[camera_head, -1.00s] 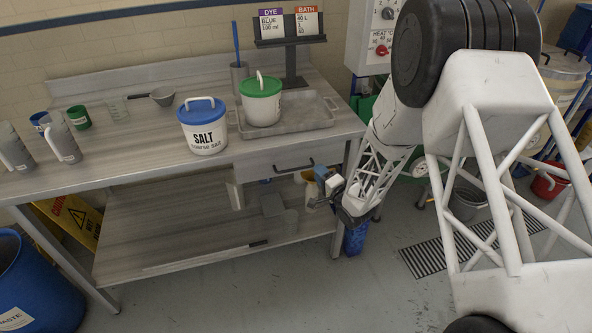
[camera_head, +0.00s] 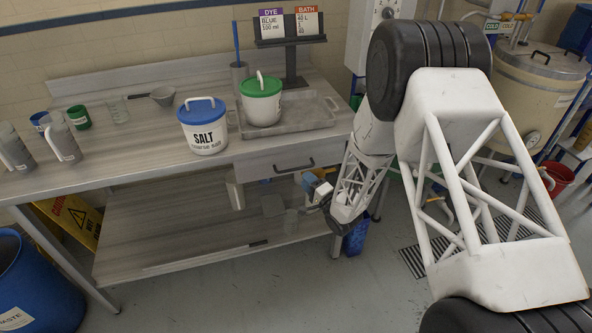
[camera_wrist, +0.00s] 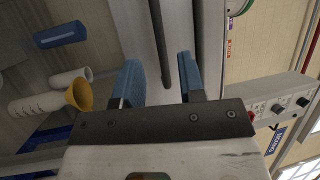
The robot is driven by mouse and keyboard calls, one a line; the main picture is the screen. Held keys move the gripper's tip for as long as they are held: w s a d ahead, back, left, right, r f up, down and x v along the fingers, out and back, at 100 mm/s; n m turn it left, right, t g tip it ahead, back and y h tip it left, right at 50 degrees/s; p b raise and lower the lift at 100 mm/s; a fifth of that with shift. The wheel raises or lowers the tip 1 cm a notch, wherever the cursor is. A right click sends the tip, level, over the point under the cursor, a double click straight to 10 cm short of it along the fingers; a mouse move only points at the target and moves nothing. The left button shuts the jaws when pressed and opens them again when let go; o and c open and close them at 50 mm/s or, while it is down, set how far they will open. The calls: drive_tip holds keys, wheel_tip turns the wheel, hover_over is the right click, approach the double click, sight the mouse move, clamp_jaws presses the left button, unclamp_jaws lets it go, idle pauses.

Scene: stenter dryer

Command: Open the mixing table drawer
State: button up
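The mixing table (camera_head: 120,125) stands at left and centre. Its drawer (camera_head: 255,170) sits under the right part of the top, its front looking flush and shut, with a dark bar handle (camera_head: 294,167). My gripper (camera_head: 310,183) is just below and right of the handle in the head view. In the wrist view my gripper (camera_wrist: 158,62) is open, its two blue fingers apart. There the handle (camera_wrist: 159,40) runs as a dark bar between the fingers in the picture, against the pale drawer front (camera_wrist: 198,25). I see no contact with it.
On the tabletop stand a salt bucket (camera_head: 203,140), a green-lidded bucket (camera_head: 262,105) in a grey tray (camera_head: 315,118), and several cups and jugs. The lower shelf (camera_head: 190,235) holds a few items; a yellow funnel (camera_wrist: 80,94) shows in the wrist view. Floor in front is clear.

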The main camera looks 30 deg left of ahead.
sight(296, 169)
drive_tip(key=shift+x, duration=3.3)
drive_tip(key=shift+c, duration=0.5)
clamp_jaws()
